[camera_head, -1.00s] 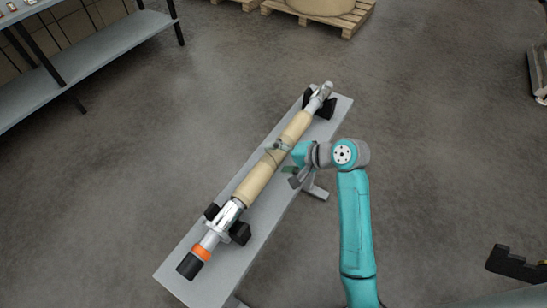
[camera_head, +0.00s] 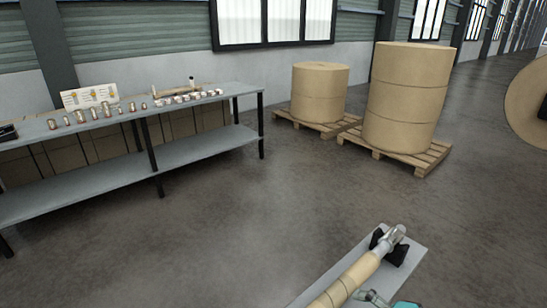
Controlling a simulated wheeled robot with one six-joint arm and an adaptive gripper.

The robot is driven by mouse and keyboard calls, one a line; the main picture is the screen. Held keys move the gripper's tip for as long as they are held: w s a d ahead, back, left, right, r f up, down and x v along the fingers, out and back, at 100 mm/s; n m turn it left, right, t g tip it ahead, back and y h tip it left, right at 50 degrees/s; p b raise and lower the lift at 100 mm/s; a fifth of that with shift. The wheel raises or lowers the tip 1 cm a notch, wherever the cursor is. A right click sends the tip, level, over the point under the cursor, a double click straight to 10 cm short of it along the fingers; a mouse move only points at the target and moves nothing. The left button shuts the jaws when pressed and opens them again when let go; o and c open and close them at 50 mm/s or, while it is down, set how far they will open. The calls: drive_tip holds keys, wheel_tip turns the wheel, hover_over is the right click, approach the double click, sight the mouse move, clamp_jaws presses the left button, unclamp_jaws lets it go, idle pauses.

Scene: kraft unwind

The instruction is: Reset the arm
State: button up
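The kraft-wrapped shaft (camera_head: 350,278) lies on a grey bench (camera_head: 408,262) at the bottom right of the head view. Its bare metal end (camera_head: 394,236) rests in a black support (camera_head: 390,251). Only a small part of my gripper (camera_head: 372,297) shows at the bottom edge, at the kraft-wrapped part, with a bit of teal arm beside it. Whether it touches the shaft, and whether its fingers are open or shut, I cannot tell. The rest of my arm and the near end of the shaft are out of view.
A grey two-level worktable (camera_head: 215,92) stands at the left with several small metal parts and a picture card (camera_head: 90,96). Two big kraft rolls (camera_head: 320,92) (camera_head: 408,95) stand on wooden pallets at the back. Another roll (camera_head: 527,103) shows at the right edge. The floor between is clear.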

drive_tip(key=s+a+f+n+t+h, duration=0.1)
drive_tip(key=s+a+f+t+h, duration=0.15)
drive_tip(key=s+f, duration=0.45)
drive_tip(key=s+a+f+t+h, duration=0.1)
drive_tip(key=s+a+f+h, duration=0.2)
drive_tip(key=s+f, duration=0.45)
drive_tip(key=s+r+n+t, duration=0.1)
drive_tip(key=s+r+n, duration=0.3)
drive_tip(key=s, duration=0.6)
drive_tip(key=s+r+n+t+h, duration=0.1)
drive_tip(key=s+r+n, duration=0.4)
drive_tip(key=s+r, duration=0.3)
drive_tip(key=s, duration=0.3)
drive_tip(key=shift+a+t, duration=0.3)
drive_tip(key=shift+t, duration=0.05)
drive_tip(key=shift+r+h, duration=0.1)
drive_tip(key=shift+h, duration=0.15)
